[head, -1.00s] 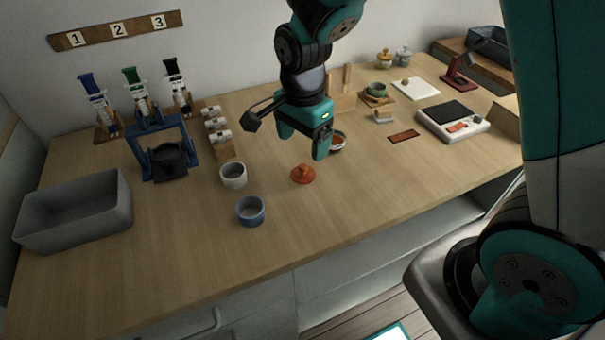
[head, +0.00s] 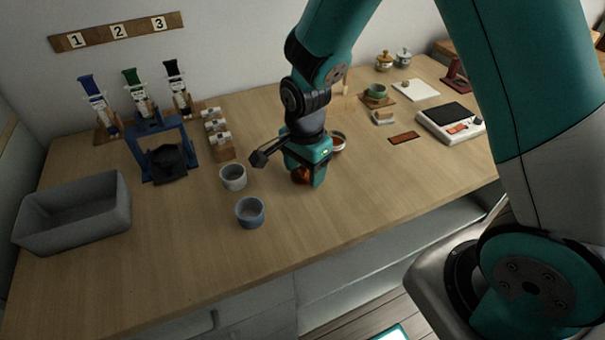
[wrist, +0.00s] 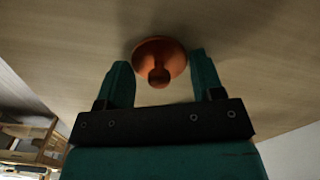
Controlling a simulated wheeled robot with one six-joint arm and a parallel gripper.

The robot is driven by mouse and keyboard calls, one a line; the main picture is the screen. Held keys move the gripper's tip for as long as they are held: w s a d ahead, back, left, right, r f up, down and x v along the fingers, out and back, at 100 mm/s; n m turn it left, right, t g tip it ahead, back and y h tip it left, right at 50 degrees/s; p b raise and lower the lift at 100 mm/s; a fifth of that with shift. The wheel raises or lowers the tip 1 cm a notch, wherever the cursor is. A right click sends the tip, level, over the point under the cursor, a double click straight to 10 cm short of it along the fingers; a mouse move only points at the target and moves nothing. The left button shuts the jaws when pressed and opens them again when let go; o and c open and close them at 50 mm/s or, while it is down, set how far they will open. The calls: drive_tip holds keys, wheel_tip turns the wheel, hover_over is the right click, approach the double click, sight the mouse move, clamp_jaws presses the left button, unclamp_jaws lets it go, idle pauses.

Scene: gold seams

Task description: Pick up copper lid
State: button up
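The copper lid (head: 300,175) lies on the wooden table, mostly hidden behind my gripper in the head view. In the wrist view the copper lid (wrist: 160,60) shows as an orange disc with a round knob pointing toward my gripper. My gripper (head: 306,180) is low over the table at the lid. In the wrist view my gripper (wrist: 160,75) is open, with one finger on each side of the lid's knob. I cannot tell whether the fingers touch the lid.
A bowl with reddish contents (head: 338,143) is close behind on the right. A blue stand (head: 165,150) and a grey bin (head: 75,212) are further left. The front table area is clear.

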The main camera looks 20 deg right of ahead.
drive_tip(key=c, duration=0.5)
drive_tip(key=shift+c, duration=0.2)
